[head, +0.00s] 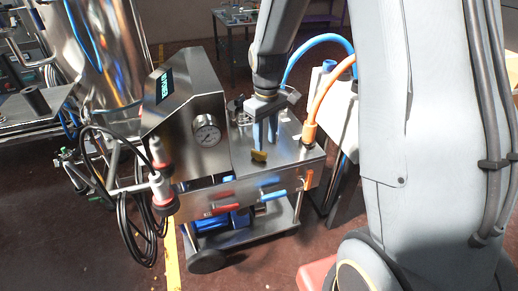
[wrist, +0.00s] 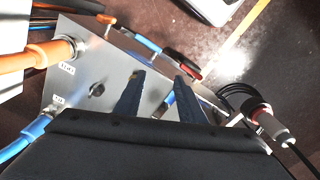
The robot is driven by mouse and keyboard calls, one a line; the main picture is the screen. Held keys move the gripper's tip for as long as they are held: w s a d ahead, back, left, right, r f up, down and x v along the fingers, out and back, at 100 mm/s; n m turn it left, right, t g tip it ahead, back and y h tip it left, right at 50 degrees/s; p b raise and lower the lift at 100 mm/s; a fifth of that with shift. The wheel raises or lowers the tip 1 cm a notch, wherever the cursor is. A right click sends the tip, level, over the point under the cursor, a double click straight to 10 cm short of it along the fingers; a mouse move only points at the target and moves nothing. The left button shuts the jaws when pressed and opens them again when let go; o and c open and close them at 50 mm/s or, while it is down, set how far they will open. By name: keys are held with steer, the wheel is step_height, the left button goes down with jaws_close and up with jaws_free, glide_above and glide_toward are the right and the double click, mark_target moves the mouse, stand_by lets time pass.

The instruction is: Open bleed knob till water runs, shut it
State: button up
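My gripper (head: 263,150) points down over the steel top of a wheeled unit (head: 240,165) in the head view. In the wrist view its two dark fingers (wrist: 161,79) stand apart with nothing held between them. A small dark knob (wrist: 97,90) sits on the steel top left of the fingers in the wrist view. I cannot tell which part is the bleed knob. No running water is visible.
A thick orange hose (head: 326,95) and a blue hose (head: 315,39) join the unit's top. A gauge (head: 206,131) faces forward. Red (head: 222,209) and blue (head: 272,196) levers stick out in front. Black cables (head: 145,235) hang left, beside a shiny steel vessel (head: 98,45).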

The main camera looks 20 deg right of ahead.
mark_target(259, 155)
steer(key=w+f+n, duration=0.1)
steer(key=w+f, duration=0.1)
steer(key=w, duration=0.1)
steer(key=w+f+n, duration=0.1)
steer(key=w+f, duration=0.1)
steer(key=w, duration=0.2)
steer(key=w+d+f+n+p, duration=0.1)
steer(key=w+f, duration=0.1)
steer(key=w, duration=0.1)
steer(key=shift+w+f+n, duration=0.25)
steer(key=shift+w+n, duration=0.15)
steer(key=shift+w+d+f, duration=0.1)
steer(key=shift+w+f, duration=0.1)
steer(key=shift+f, duration=0.05)
steer(key=shift+f+p, duration=0.9)
steer(key=shift+f, duration=2.9)
steer(key=shift+c, duration=0.2)
jaws_close()
